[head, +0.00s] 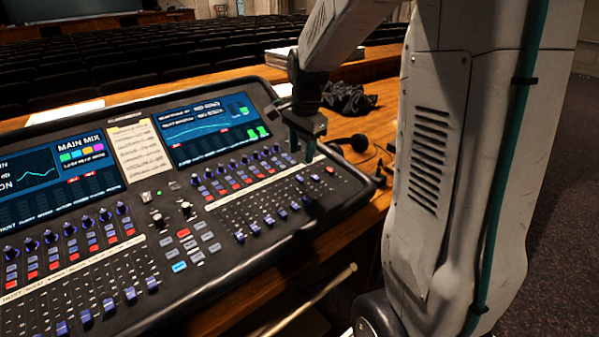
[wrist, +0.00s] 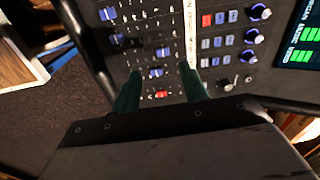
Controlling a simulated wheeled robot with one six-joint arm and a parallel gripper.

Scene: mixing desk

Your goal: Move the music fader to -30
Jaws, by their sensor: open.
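The mixing desk (head: 150,215) has a right-hand bank of faders with blue caps, several low in their slots, such as the near one (head: 240,237). I cannot read the labels, so I cannot tell which is the music fader. My gripper (head: 301,155) is open over the right end of this bank. In the wrist view its two green fingers (wrist: 160,70) are spread, with a blue cap (wrist: 155,72) showing between their tips. I cannot tell whether the fingers touch anything. Another blue cap (wrist: 117,39) lies left of the fingers.
A screen (head: 213,130) stands behind the right bank, with knobs and red buttons before it. A microphone (head: 350,143) and a dark bundle (head: 348,99) lie on the wooden table right of the desk. A label strip (head: 265,183) crosses above the faders.

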